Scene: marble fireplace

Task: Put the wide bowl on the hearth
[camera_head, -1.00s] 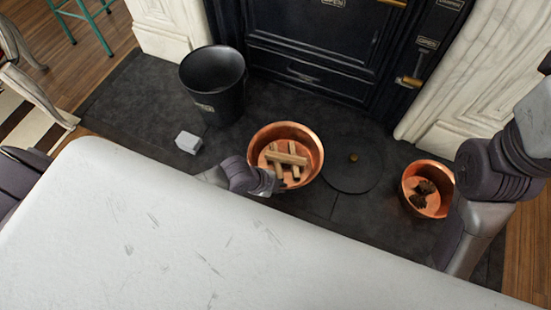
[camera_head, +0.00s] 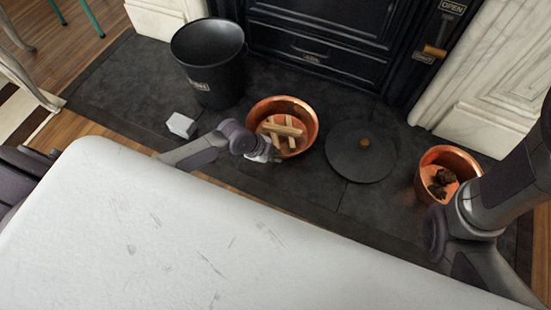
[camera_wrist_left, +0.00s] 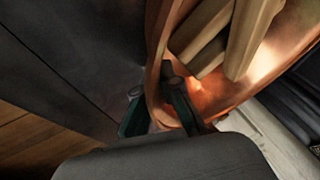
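The wide bowl, copper with several light wooden sticks in it, is at the hearth's middle (camera_head: 309,119); it also shows in the left wrist view (camera_wrist_left: 159,40). The dark stone hearth (camera_head: 130,95) spreads under and around it. My left gripper (camera_head: 266,150) is at the bowl's near left rim. In the left wrist view its fingers (camera_wrist_left: 152,96) straddle the rim, one inside the bowl and one outside. I cannot tell whether they press on the wall. My right arm comes in from the right; its gripper is not visible.
A black bucket (camera_head: 208,65) and a small pale block (camera_head: 181,125) stand left of the bowl. A round dark lid (camera_head: 355,165) lies right of it, then a smaller copper bowl (camera_head: 450,158) holding brown cones. A large white surface (camera_head: 140,225) fills the foreground.

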